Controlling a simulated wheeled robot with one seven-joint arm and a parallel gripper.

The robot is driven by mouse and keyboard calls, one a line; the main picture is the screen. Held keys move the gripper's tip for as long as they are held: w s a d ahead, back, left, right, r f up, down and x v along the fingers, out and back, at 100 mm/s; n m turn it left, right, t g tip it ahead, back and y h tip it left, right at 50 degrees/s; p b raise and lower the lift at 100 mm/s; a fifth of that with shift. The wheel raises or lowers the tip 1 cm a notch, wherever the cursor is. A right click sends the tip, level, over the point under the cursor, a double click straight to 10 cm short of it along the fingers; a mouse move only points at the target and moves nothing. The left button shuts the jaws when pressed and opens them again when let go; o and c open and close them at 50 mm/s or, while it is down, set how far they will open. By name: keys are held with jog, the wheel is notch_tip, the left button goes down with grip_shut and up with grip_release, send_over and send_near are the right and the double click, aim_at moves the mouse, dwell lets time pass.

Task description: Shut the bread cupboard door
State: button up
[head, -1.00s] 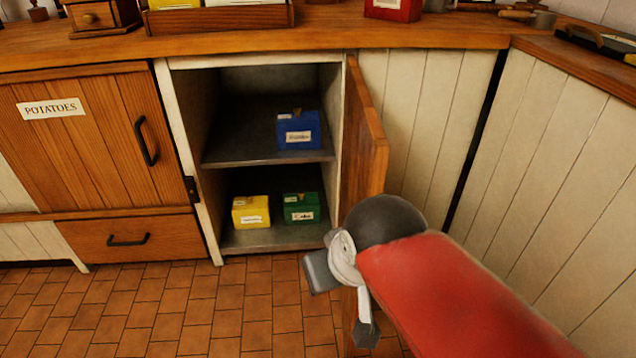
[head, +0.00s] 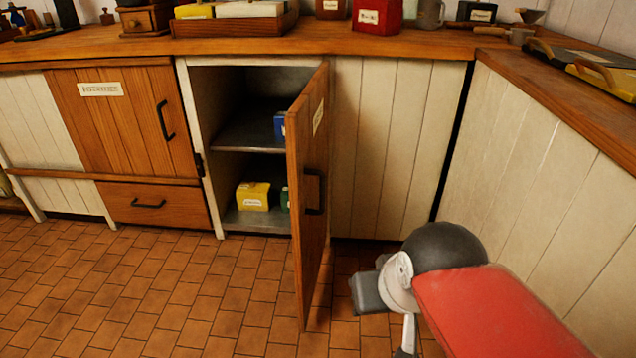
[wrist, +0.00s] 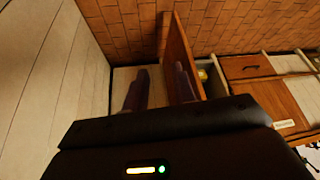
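The bread cupboard door (head: 309,150) is a wooden panel with a black handle (head: 316,190) and a pale label too slanted to read. It stands partly open, hinged at the cupboard's right side, and sticks out into the room. It also shows in the wrist view (wrist: 178,45). The open cupboard (head: 235,75) has two shelf levels. My gripper (wrist: 160,78) is open, with two dark fingers apart on the door's outer side. One finger overlaps the door face; I cannot tell whether it touches. The fingers are not clearly visible in the head view.
Inside are a yellow box (head: 252,196), a blue box (head: 279,127) and a green box (head: 285,199), partly hidden by the door. The potatoes cupboard (head: 125,120) is shut on the left. A white panelled counter (head: 555,170) borders the right. The tiled floor (head: 190,290) is clear at left.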

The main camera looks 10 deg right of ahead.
jog(key=w+a+m+g+y, duration=0.1)
jog(key=w+m, duration=0.1)
jog(key=w+a+m+g+y, duration=0.1)
jog(key=w+m, duration=0.1)
jog(key=w+m+g+y, duration=0.1)
jog(key=w+m, duration=0.1)
jog(key=m, duration=0.1)
jog(key=shift+a+f+y+b, duration=0.15)
jog(key=shift+a+y+b, duration=0.15)
jog(key=shift+a+y, duration=0.1)
grip_shut()
jog(key=m+t+y+b, duration=0.1)
jog(key=m+t+y, duration=0.3)
jog(key=m+y, duration=1)
send_near(301, 167)
jog(key=shift+m+h, duration=0.3)
jog(key=shift+h, duration=0.2)
jog(key=x, duration=0.4)
jog(key=b+x, duration=0.1)
jog(key=x, duration=0.1)
jog(key=shift+w+a+r, duration=0.15)
jog(key=shift+a+r, duration=0.25)
